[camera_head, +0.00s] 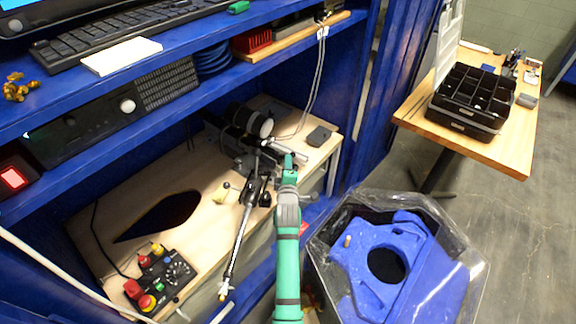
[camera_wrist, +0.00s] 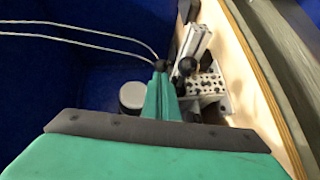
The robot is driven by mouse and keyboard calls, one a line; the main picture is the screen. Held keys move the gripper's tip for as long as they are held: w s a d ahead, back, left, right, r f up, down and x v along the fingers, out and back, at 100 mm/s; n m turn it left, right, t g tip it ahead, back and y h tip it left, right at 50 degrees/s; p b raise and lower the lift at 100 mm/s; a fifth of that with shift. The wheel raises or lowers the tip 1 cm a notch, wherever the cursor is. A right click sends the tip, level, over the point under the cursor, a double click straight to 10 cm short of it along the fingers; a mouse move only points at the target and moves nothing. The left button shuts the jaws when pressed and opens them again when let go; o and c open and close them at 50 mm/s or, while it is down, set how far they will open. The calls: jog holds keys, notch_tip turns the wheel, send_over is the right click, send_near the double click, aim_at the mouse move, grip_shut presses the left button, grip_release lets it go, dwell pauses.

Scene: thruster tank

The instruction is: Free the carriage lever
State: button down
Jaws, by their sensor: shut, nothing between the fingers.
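The black-and-metal carriage mechanism (camera_head: 240,135) stands on the wooden bench, with a long silver rod (camera_head: 240,235) reaching toward the front. In the wrist view, a perforated metal block (camera_wrist: 208,88), a silver bar (camera_wrist: 196,42) and a black round knob (camera_wrist: 187,66) are just right of my fingertips. I cannot tell for sure which part is the carriage lever. My green gripper (camera_wrist: 162,90) is shut and empty, pointing at this hardware. In the head view my gripper (camera_head: 289,163) is at the mechanism's right side; contact with it cannot be told.
A control box (camera_head: 162,277) with red and yellow buttons sits at the bench's front left. A small dark box (camera_head: 319,136) lies behind my gripper. A clear tank (camera_head: 455,262) with a blue part stands close right. A blue shelf (camera_head: 180,75) overhangs the bench.

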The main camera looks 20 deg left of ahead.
jog(key=shift+w+d+f, duration=0.1)
jog(key=shift+w+d, duration=0.35)
jog(key=shift+w, duration=0.3)
jog(key=shift+s, duration=0.1)
